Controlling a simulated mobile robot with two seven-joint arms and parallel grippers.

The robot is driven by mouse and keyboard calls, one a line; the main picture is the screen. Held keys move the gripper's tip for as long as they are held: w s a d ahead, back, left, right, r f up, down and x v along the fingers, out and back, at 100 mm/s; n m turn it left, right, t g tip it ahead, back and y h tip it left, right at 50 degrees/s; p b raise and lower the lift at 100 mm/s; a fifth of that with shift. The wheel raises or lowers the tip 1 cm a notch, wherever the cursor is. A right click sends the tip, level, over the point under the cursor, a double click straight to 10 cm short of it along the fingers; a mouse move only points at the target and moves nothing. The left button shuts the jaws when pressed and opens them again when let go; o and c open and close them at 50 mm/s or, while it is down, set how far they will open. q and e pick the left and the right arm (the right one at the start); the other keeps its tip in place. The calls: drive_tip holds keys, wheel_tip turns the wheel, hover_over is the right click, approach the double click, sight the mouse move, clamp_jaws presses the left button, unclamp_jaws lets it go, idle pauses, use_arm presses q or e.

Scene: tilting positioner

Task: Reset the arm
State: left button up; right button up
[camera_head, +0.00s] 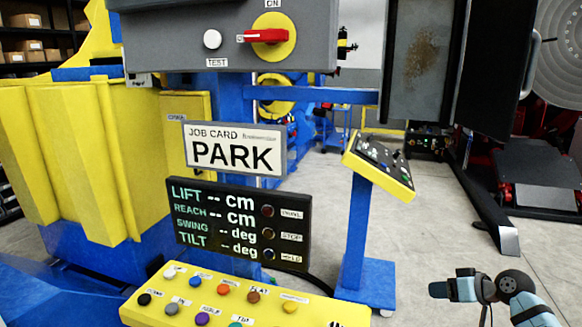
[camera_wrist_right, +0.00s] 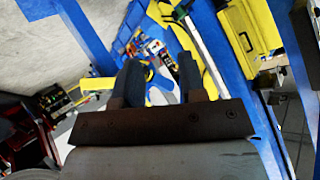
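A grey switch box (camera_head: 160,42) at the top of the head view carries a red rotary handle (camera_head: 266,36) on a yellow disc, with the handle lying level, and a white TEST button (camera_head: 212,39). A job card (camera_head: 235,149) reads PARK. The black display (camera_head: 187,238) shows dashes for lift, reach, swing and tilt; three dark round lamps or buttons sit at its right. A yellow button panel (camera_head: 140,311) with several coloured buttons is below. My right gripper (camera_wrist_right: 160,76) is open and empty in the wrist view. My left gripper is not in view.
A sloped control console (camera_head: 385,168) stands on a blue post (camera_head: 358,235) right of the display. A yellow and blue machine (camera_head: 80,160) fills the left. A dark panel (camera_head: 425,60) and a round grey disc (camera_head: 560,50) are at right. The floor (camera_head: 450,230) between is clear.

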drive_tip(key=s+a+f+h+p, duration=0.1)
drive_tip(key=s+a+f+h, duration=0.1)
drive_tip(key=s+a+f, duration=0.5)
drive_tip(key=s+a+f+h+p, duration=0.1)
drive_tip(key=s+a+f, duration=0.3)
drive_tip(key=s+f, duration=0.5)
drive_tip(key=s+a+f+t, duration=0.1)
drive_tip(key=s+a, duration=0.4)
drive_tip(key=s, duration=0.3)
drive_tip(key=s+a+f+t+p, duration=0.1)
drive_tip(key=s+a, duration=0.4)
drive_tip(key=s, duration=0.3)
drive_tip(key=shift+s+a+n+h+p, duration=0.2)
drive_tip(key=shift+n+h+p, duration=0.1)
drive_tip(key=shift+n+h, duration=0.1)
